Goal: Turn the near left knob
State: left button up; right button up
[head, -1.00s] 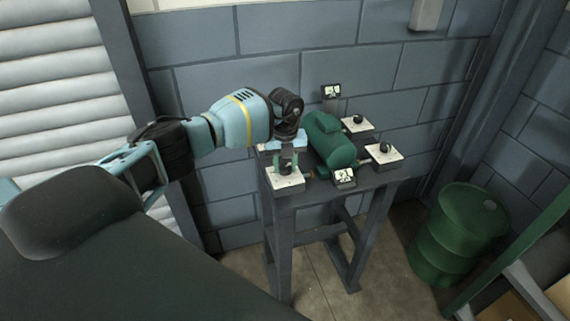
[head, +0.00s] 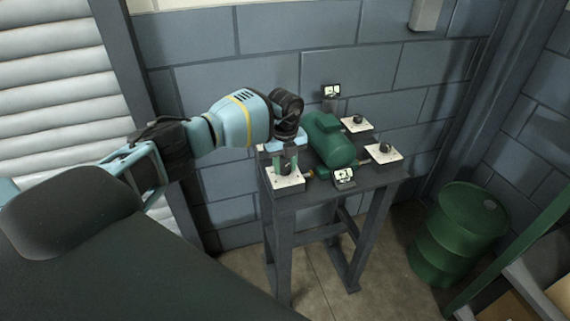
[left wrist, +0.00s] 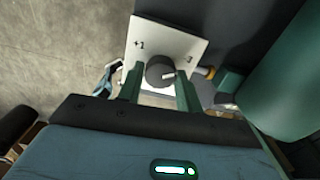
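The near left knob (left wrist: 158,69) is a dark round knob with a white pointer line, on a white plate (left wrist: 160,36) marked with small numbers. In the head view its plate (head: 288,184) lies at the table's near left corner. My left gripper (head: 285,163) points down over this knob. In the left wrist view its two green fingers (left wrist: 160,80) are apart, one on each side of the knob. A narrow gap seems to show at the left finger; I cannot tell whether either finger touches. The knob is partly hidden by the fingers in the head view. My right gripper is not in view.
A green casing (head: 331,140) stands mid-table, right of my gripper. Two other knobs, a far one (head: 357,119) and a near right one (head: 384,147), sit on white plates. Small displays stand at the front (head: 344,176) and back (head: 331,91). A green barrel (head: 460,235) stands right of the table.

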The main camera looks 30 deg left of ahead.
aim_at(285, 167)
pick_arm(q)
jog(key=o, duration=0.4)
jog(key=shift+r, duration=3.85)
